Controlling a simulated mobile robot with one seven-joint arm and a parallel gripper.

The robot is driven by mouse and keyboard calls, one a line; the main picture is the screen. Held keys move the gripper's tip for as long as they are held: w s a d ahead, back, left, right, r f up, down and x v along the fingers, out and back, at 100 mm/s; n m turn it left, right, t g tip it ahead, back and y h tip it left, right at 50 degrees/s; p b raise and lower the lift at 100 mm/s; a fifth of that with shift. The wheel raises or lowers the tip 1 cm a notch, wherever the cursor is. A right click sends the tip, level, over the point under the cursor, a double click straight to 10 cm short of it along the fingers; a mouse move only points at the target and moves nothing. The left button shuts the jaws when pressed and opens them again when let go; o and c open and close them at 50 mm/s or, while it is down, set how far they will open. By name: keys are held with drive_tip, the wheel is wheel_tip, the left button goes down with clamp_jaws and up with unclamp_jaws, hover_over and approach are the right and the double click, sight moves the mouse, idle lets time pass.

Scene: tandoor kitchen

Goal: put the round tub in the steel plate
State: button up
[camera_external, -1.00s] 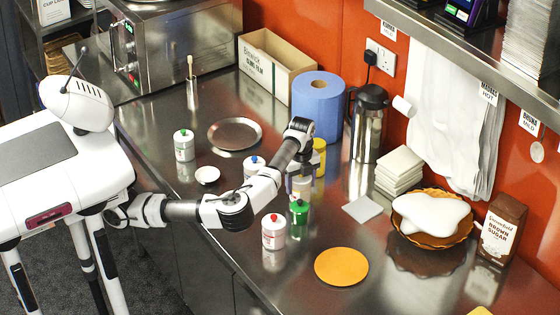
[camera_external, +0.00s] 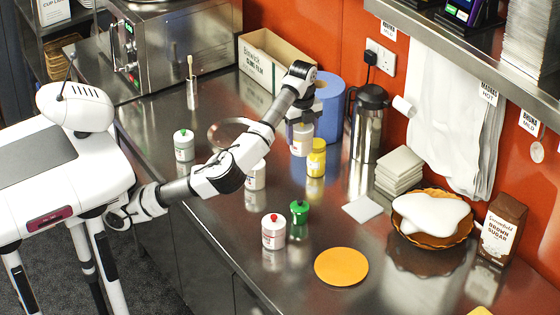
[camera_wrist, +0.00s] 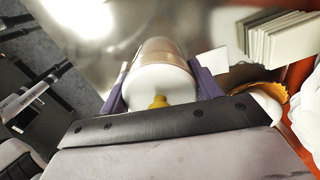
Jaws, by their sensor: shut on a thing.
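My gripper (camera_external: 301,120) is shut on a round tub (camera_external: 302,140), which hangs upright below it. In the wrist view the tub's white lid with a yellow knob (camera_wrist: 157,85) sits between my two purple-grey fingers. Its body looks pale and tan. The steel plate (camera_external: 222,133) lies flat on the counter to the left of the tub. My forearm covers part of the plate; its visible part looks empty. In the external view the tub is beside the yellow bottle and in front of the blue roll; its exact height is hard to tell.
Bottles with green (camera_external: 184,146), red (camera_external: 273,232) and yellow (camera_external: 316,158) tops stand around my arm, as does a green bottle (camera_external: 299,213). A blue roll (camera_external: 328,108) and a steel flask (camera_external: 368,125) stand behind. An orange disc (camera_external: 341,267) lies at the front.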

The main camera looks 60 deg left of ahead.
drive_tip(key=shift+r, duration=0.4)
drive_tip(key=shift+a, duration=0.25)
drive_tip(key=w+a+p, duration=0.2)
drive_tip(key=a, duration=1.5)
drive_tip(key=n+p, duration=0.1)
drive_tip(key=p, duration=0.2)
hover_over(232, 143)
wheel_tip(232, 143, down, 14)
drive_tip(key=shift+f+p, duration=0.65)
drive_tip(key=shift+f, duration=2.05)
drive_tip(key=shift+f, duration=0.25)
drive_tip(key=o, duration=1.2)
drive_tip(key=shift+r, duration=0.1)
